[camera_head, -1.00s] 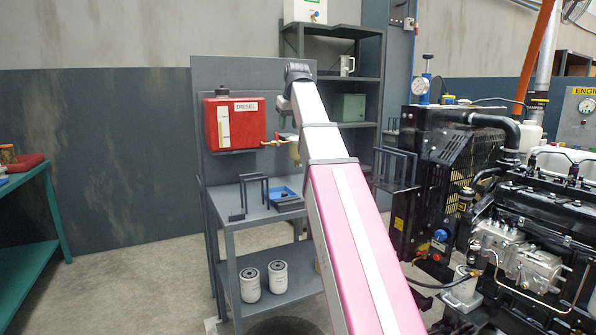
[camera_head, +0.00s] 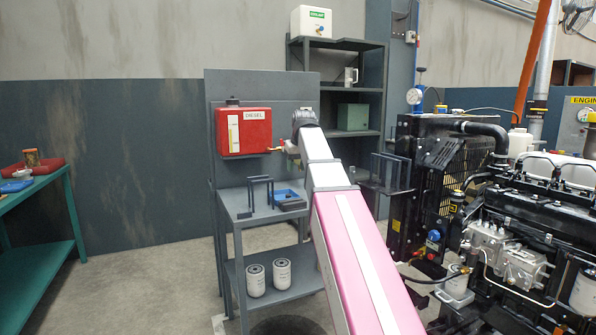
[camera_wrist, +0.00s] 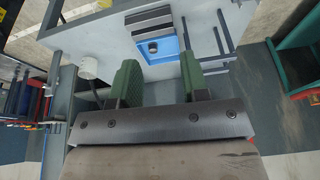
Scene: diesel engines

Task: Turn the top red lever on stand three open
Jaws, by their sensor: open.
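The red diesel tank (camera_head: 243,132) hangs on the grey panel of a stand (camera_head: 262,90) left of my arm. I cannot make out a red lever there for certain, and no stand number is readable. My gripper (camera_wrist: 158,80) shows two green fingers spread apart with nothing between them, above the stand's lower shelf surface. A pale cup-like part (camera_wrist: 90,68) is just left of the left finger. In the head view my arm's end hides the fingers.
A blue tray (camera_head: 289,199) and a dark frame (camera_head: 258,192) are on the stand's shelf, with two white filters (camera_head: 282,274) below. The black engine (camera_head: 540,220) stands to the right and a green table (camera_head: 45,250) to the left. Floor is free between table and stand.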

